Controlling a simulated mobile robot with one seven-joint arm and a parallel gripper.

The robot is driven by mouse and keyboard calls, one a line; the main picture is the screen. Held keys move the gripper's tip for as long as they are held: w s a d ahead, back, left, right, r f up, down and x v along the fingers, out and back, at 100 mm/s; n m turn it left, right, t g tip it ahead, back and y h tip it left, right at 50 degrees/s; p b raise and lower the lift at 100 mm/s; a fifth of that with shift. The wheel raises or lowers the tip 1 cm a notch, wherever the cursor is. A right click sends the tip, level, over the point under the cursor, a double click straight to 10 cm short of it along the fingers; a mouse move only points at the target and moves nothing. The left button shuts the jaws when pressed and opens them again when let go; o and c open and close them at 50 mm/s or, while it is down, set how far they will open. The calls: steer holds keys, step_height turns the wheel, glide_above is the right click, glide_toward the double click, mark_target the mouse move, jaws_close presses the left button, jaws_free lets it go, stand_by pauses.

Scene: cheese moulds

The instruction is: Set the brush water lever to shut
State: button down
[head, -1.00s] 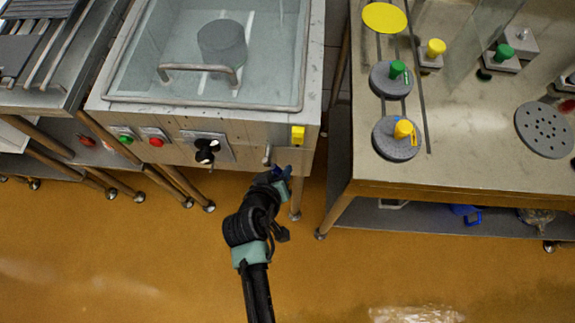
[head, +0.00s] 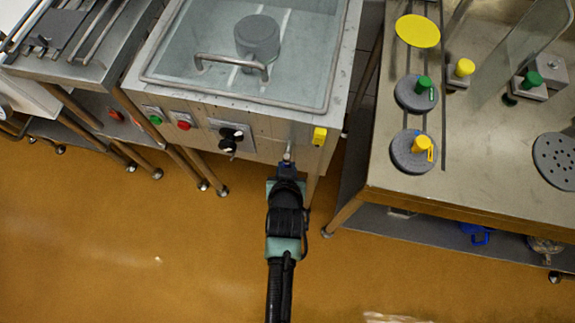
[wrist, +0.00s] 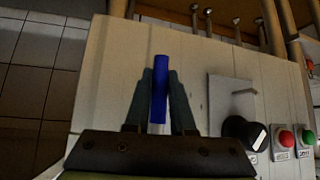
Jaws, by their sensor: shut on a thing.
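The brush water lever has a blue handle (wrist: 160,88), which stands between my fingers in the wrist view. My gripper (wrist: 161,105) is shut on this blue handle. In the head view my gripper (head: 287,164) is at the front panel of the steel washing unit, just below a small metal fitting (head: 289,150). The handle is mostly hidden by my gripper there, with only a little blue showing. I cannot tell the lever's exact angle from these views.
A steel table (head: 460,190) with moulds stands further right. The orange floor below is clear.

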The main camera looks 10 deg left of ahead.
steer(key=shift+a, duration=0.1)
steer(key=c, duration=0.8)
jaws_free()
steer(key=shift+o, duration=0.2)
steer(key=shift+s+r, duration=0.1)
steer(key=p+v, duration=0.1)
steer(key=v, duration=1.1)
steer(key=shift+s+r+p, duration=0.25)
steer(key=shift+p, duration=0.1)
